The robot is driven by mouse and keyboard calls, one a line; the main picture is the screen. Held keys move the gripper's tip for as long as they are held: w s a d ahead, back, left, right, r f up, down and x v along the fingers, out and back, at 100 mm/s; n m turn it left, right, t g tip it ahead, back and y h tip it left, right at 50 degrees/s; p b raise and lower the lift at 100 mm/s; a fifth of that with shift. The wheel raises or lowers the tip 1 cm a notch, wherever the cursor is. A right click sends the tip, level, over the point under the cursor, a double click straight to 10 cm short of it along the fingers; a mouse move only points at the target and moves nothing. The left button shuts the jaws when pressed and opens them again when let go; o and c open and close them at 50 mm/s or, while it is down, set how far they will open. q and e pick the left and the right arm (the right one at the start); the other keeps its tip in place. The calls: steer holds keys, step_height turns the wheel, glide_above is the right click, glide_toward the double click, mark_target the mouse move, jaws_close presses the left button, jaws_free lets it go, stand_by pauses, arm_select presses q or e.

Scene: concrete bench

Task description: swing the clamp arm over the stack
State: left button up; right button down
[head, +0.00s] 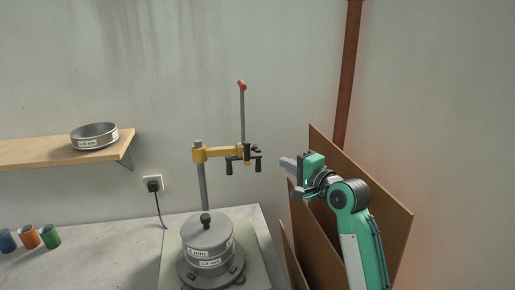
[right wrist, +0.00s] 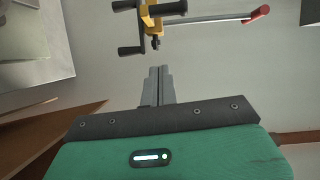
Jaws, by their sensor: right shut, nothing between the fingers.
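The yellow clamp arm (head: 222,153) sits on a grey upright post (head: 204,187) and points to the right, off to the side of the stack. It carries black handles (head: 243,158) and a grey lever with a red tip (head: 242,85). The sieve stack (head: 208,250), with a lid and black knob, stands on its base below. My right gripper (head: 286,163) is shut and empty, to the right of the handles and apart from them. In the right wrist view, its fingers (right wrist: 157,86) point toward the clamp arm's handles (right wrist: 150,8). My left gripper is not in view.
A wooden shelf (head: 50,150) with a loose sieve (head: 94,136) is at the left. Blue, orange and green cups (head: 30,237) stand on the bench (head: 120,255). Brown boards (head: 375,205) lean on the wall behind my right arm. A plug (head: 153,185) is in the wall.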

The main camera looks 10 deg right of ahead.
steer(key=r, duration=0.2)
steer(key=shift+w+d+r+y, duration=0.1)
steer(key=shift+w+r+y, duration=0.1)
steer(key=shift+r+y, duration=0.15)
steer(key=shift+w, duration=0.1)
steer(key=w+a+p, duration=0.5)
steer(key=w+a, duration=0.1)
steer(key=a, duration=0.1)
stand_by(0.4)
steer(key=shift+w+f, duration=0.1)
steer(key=shift+w, duration=0.05)
steer(key=shift+p, duration=0.3)
